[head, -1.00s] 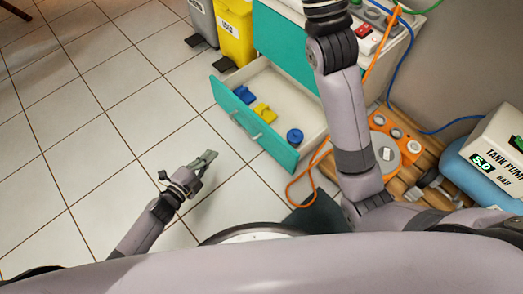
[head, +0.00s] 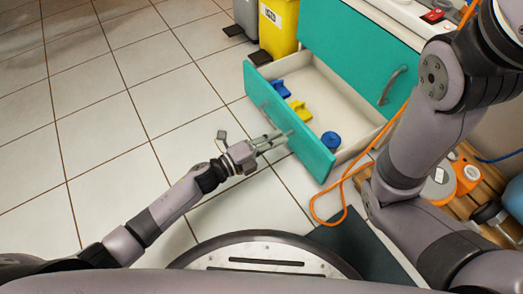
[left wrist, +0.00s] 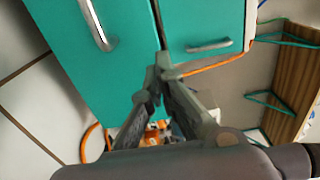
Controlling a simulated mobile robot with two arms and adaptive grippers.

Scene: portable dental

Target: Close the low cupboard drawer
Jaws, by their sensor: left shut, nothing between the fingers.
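The low cupboard drawer (head: 262,95) stands pulled open, its teal front facing the lower left in the head view. Inside it lie a blue piece (head: 281,89), a yellow piece (head: 300,110) and a round blue piece (head: 331,140). My left gripper (head: 286,138) is shut and empty, its fingertips by the outer face of the drawer front; I cannot tell whether they touch. In the left wrist view the shut fingers (left wrist: 160,68) show against teal panels with two metal handles (left wrist: 97,25). My right arm shows at the right, but its gripper is outside the frame.
A yellow bin (head: 278,25) and a grey bin (head: 246,15) stand beyond the drawer. An orange cable (head: 325,218) loops on the floor near the drawer's right corner. Tiled floor (head: 100,130) is free to the left.

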